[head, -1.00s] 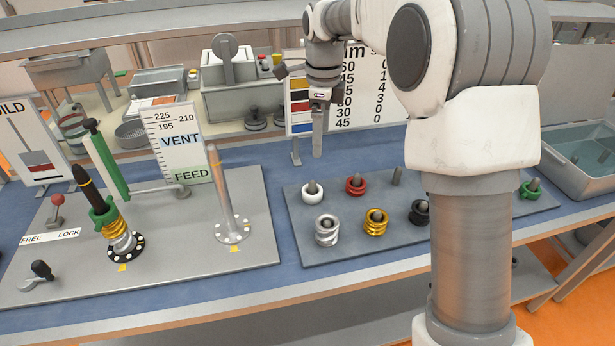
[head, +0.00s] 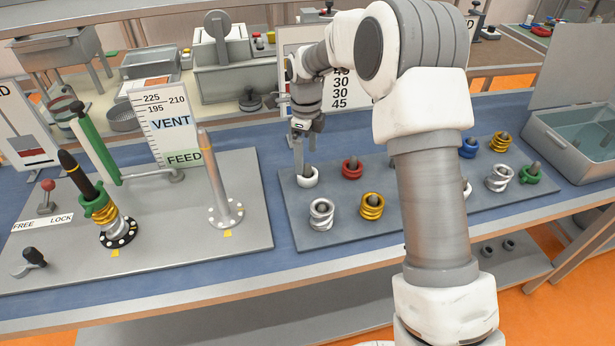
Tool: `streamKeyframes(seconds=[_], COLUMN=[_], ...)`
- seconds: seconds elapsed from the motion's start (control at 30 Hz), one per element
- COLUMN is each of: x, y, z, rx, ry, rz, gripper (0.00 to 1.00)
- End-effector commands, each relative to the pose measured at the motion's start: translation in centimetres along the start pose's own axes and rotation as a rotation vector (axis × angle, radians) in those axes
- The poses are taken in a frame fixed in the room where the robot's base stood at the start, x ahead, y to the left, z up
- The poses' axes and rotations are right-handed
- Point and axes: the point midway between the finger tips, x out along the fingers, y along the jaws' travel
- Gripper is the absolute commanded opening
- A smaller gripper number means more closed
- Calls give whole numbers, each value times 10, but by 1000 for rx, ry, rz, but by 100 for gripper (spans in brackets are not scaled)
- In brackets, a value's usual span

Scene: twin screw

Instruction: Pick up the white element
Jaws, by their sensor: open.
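A white ring-shaped element (head: 309,181) sits around a short dark peg at the back left corner of the grey peg plate (head: 345,237). My gripper (head: 299,168) points down right at this element, with its fingers at the ring's back left edge. It is open and holds nothing. Whether the fingers touch the ring or straddle it, I cannot tell. Another white piece (head: 467,189) shows in part beside my arm, which hides the middle of the plate.
A red ring (head: 352,169), a silver coil (head: 321,213) and a gold coil (head: 371,207) stand close by. Blue, gold, silver and green pieces stand to the right. A bare metal post (head: 219,185) and a loaded post (head: 97,204) stand on the left board.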

Motion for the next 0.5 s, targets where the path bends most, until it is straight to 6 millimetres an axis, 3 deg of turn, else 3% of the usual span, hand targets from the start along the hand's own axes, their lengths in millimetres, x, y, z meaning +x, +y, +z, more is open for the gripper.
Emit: streamKeyframes(seconds=[0.17,0.5], x=[11,55], y=[0,-2], z=[-1,-6], rx=[0,-1], ry=[-1,0], rz=[1,2], gripper=[100,100])
